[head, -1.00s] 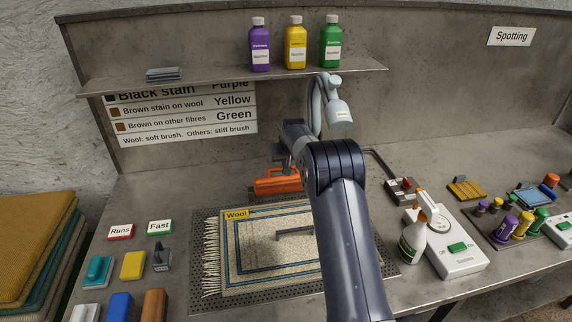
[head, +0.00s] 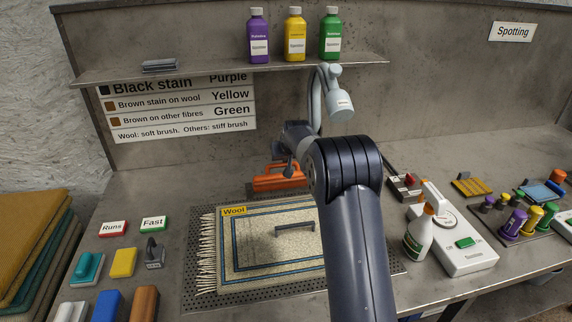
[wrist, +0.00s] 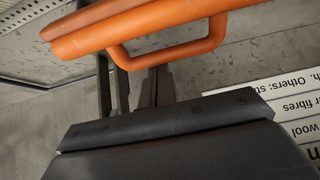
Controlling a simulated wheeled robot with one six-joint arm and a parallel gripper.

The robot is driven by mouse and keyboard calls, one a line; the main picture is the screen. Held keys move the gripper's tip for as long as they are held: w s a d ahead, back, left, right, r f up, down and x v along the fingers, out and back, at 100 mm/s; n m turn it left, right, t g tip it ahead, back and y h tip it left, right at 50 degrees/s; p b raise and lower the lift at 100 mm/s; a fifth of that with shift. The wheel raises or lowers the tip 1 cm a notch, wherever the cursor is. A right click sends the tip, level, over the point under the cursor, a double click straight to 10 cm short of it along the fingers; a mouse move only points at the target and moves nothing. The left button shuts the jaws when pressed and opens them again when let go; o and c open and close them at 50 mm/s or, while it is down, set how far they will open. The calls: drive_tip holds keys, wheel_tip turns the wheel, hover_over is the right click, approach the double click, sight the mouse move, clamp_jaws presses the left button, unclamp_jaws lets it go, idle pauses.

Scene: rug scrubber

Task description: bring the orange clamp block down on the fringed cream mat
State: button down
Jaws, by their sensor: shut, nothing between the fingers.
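The orange clamp block (head: 272,183) lies on the bench just behind the mat, in front of the back wall. In the wrist view its orange body and loop handle (wrist: 190,48) cross the top. The fringed cream mat (head: 262,218) lies on a perforated plate, with a "Wool" tag at its upper left corner and blue border lines; my arm covers its right part. My gripper (wrist: 155,82) is shut and empty, with its fingers close to the handle; whether they touch it I cannot tell. In the head view my gripper is mostly hidden near the block.
A grey bar handle (head: 295,227) shows over the mat. A spray bottle (head: 419,236) and a white scale-like unit (head: 460,245) stand at the right. Brushes and coloured blocks (head: 123,263) are at the left. A shelf (head: 220,66) with bottles overhangs the back.

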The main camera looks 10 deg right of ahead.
sight(290, 182)
drive_tip(key=shift+s+f+t+b, duration=0.3)
drive_tip(key=shift+s+t+b, duration=0.45)
drive_tip(key=shift+b, duration=1.95)
drive_tip(key=shift+s+f+t+b, duration=0.3)
drive_tip(key=shift+s+t+b, duration=0.5)
drive_tip(key=shift+b, duration=1.95)
drive_tip(key=shift+s+f+t+b, duration=0.3)
drive_tip(key=shift+s+t+b, duration=0.45)
drive_tip(key=shift+b, duration=1.95)
drive_tip(key=s+t+b, duration=0.1)
drive_tip(key=b, duration=0.3)
drive_tip(key=s+f+b, duration=0.1)
drive_tip(key=b, duration=0.3)
drive_tip(key=s+t+b, duration=0.1)
drive_tip(key=s+b, duration=0.1)
drive_tip(key=b, duration=0.2)
drive_tip(key=shift+s+f+t+b, duration=0.1)
drive_tip(key=shift+f+t+b, duration=0.2)
drive_tip(key=shift+f, duration=0.1)
drive_tip(key=shift+s+f+b, duration=0.5)
drive_tip(key=shift+s+b, duration=0.05)
drive_tip(key=shift+b, duration=0.3)
drive_tip(key=shift+s+f, duration=0.1)
drive_tip(key=shift+f, duration=0.05)
